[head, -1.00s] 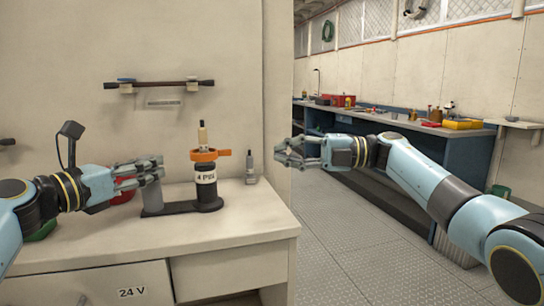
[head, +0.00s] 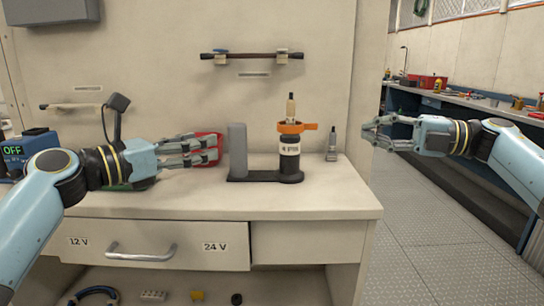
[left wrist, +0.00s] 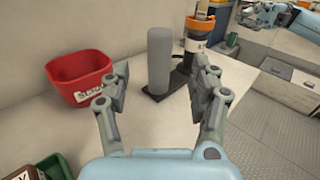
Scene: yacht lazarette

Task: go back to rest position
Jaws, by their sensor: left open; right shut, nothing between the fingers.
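My left gripper (head: 190,151) is open and empty above the left part of the workbench top (head: 320,203). In the left wrist view its spread fingers (left wrist: 162,92) show a grey upright post (left wrist: 160,58) beyond them, apart from both. My right gripper (head: 375,134) is shut and empty, held out to the right of the bench over the aisle. A black bottle with an orange collar (head: 290,143) stands on a dark base beside the grey post, with a pale-capped piece in its top.
A red bin (left wrist: 80,75) stands left of the post, partly behind my left gripper in the head view. A small grey tube (head: 332,144) stands right of the bottle. A dark bar (head: 250,55) hangs on the wall. A drawer (head: 150,245) is below. The aisle floor (head: 440,230) is clear.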

